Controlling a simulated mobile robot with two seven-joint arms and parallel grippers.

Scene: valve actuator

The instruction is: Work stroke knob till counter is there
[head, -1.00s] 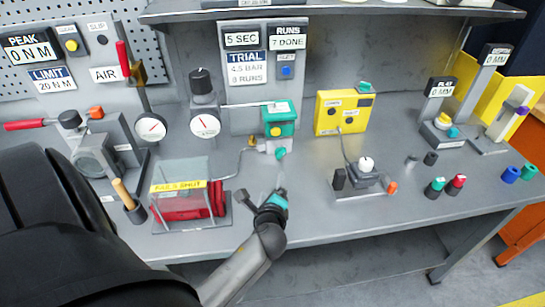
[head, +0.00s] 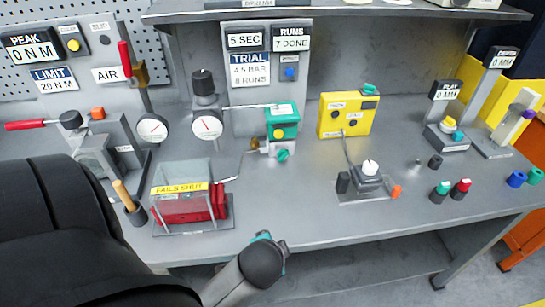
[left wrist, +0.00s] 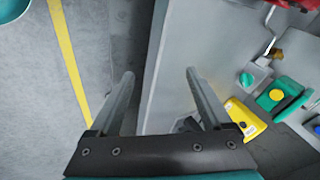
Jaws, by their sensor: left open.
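The run counter (head: 291,38) on the grey panel reads "7 DONE"; the card (head: 249,69) below left reads "TRIAL 4.5 BAR 8 RUNS". No readable label says "stroke". A teal knob (head: 282,155) sits under the green box (head: 283,121) with a yellow button; it also shows in the left wrist view (left wrist: 246,80). My left gripper (left wrist: 159,73) is open and empty, its fingers apart over the bench's front edge, short of the teal knob. In the head view its wrist hides the fingers. My right gripper is not in view.
A clear cover (head: 183,178) marked "FAILS SHUT" stands over a red cylinder left of the knob. A yellow box (head: 346,115) and a white-knobbed block (head: 369,172) stand to the right. The bench front (head: 300,205) between them is clear.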

